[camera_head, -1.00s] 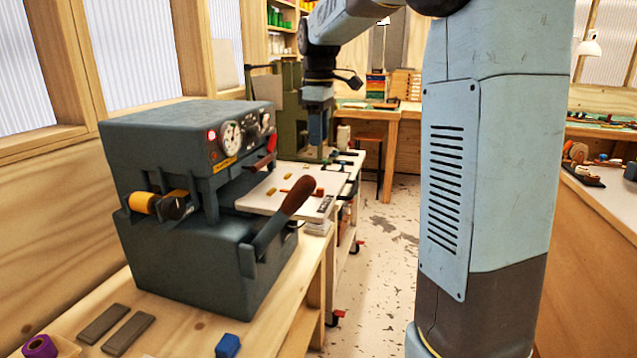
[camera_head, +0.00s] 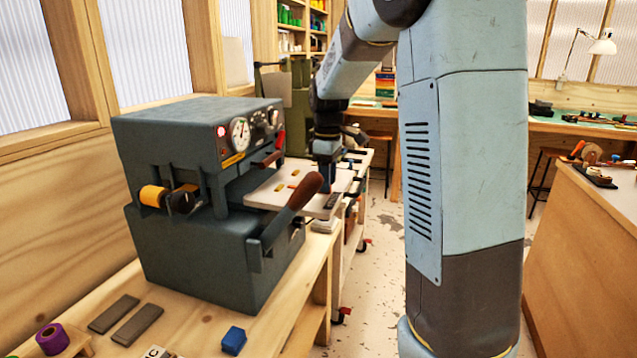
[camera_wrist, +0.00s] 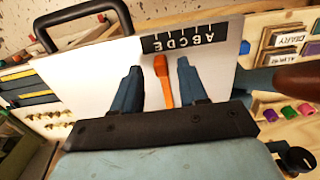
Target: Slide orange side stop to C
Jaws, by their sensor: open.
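The orange side stop (camera_wrist: 163,80) lies on the white plate (camera_wrist: 95,70) in the wrist view. Its wider end is close to the dark letter scale (camera_wrist: 185,40), which reads A to E upside down. That end is nearest the E and D marks. My gripper (camera_wrist: 159,65) is open, with one blue finger on each side of the stop and a visible gap to each. In the head view my gripper (camera_head: 328,180) is low at the right part of the white plate (camera_head: 262,196) and hides the stop.
A dark grey press (camera_head: 190,235) with a brown-handled lever (camera_head: 298,200) stands beside the plate. Labelled compartments with coloured spools (camera_wrist: 290,112) are at the right in the wrist view.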

